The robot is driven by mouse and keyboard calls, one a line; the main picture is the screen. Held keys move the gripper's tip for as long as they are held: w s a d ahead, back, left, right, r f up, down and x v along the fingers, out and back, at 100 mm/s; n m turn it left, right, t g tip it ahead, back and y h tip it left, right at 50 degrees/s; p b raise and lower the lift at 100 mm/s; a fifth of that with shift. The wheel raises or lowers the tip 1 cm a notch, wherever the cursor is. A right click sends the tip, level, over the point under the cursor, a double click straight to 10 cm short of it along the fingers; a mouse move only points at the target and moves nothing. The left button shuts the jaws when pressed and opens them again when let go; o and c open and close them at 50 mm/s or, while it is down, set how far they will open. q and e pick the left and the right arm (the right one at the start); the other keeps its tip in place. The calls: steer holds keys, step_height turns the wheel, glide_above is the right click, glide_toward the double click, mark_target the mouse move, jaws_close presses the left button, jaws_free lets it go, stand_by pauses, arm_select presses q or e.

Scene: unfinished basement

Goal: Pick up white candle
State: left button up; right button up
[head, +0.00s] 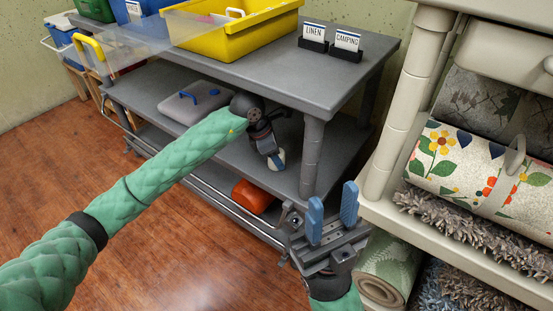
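A small white rounded object (277,163), likely the white candle, shows over the middle shelf of the grey shelving unit (345,75). My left gripper (275,153) reaches in under the top shelf and points down, with its fingertips right at this object. A bit of blue fingertip shows against the white. The dark gripper body hides most of the fingers, so I cannot tell whether they grip the object or only stand beside it. My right gripper (332,210) is open and empty, its two blue fingers apart, in front of the unit's near right corner.
The top shelf holds a yellow bin (235,35) and LINEN (314,36) and CAMPING (346,46) signs. A grey case with a blue handle (196,101) lies on the middle shelf; an orange object (252,196) is below. A beige rack with rolled rugs (470,170) stands close right.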

arm_select(q)
steer(key=shift+c, duration=1.2)
steer(key=shift+r, duration=0.1)
